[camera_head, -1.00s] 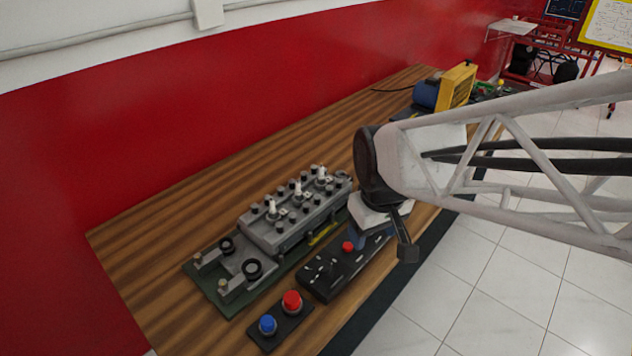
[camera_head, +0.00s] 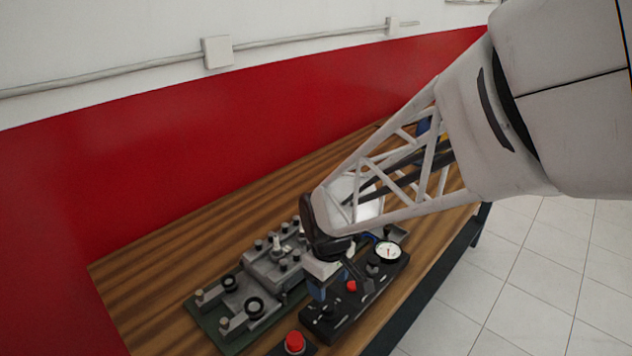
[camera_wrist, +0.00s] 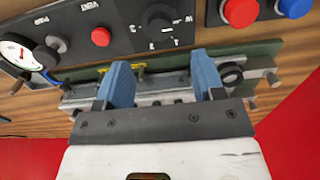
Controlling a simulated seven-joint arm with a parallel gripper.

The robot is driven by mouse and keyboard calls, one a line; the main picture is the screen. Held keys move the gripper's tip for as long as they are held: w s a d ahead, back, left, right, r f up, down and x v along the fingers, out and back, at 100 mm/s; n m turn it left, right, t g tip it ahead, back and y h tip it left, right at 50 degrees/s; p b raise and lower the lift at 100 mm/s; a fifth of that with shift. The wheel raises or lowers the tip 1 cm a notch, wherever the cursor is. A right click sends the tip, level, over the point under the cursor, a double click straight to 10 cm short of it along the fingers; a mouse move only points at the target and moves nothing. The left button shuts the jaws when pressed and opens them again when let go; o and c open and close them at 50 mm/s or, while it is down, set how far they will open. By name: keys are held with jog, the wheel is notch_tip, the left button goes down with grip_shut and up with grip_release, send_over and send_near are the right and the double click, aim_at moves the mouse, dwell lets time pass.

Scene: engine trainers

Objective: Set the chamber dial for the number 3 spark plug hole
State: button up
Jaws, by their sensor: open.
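A black control panel (camera_head: 385,283) lies on the bench, also seen in the wrist view (camera_wrist: 130,22). Its round black dial (camera_wrist: 158,25) has pale marks around it, too small to read; I take it as the chamber dial. It partly shows in the head view (camera_head: 330,312). My gripper (camera_wrist: 162,78) is open and empty, with blue fingers apart. In the wrist view the dial lies just beyond the fingertips, between them sideways, with no contact visible. The grey engine block (camera_head: 262,272) stands behind the panel; the arm hides part of it, and no hole number is readable.
The panel also holds a red button (camera_wrist: 101,36), a small knob (camera_wrist: 47,52) and a white gauge (camera_wrist: 18,52). A separate box beside it has a red button (camera_wrist: 240,12) and a blue button (camera_wrist: 293,8). Bare wood (camera_head: 150,270) lies left of the block.

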aim_at(328, 305)
jog(key=shift+f, duration=0.1)
jog(key=shift+f, duration=3.8)
jog(key=c, duration=0.9)
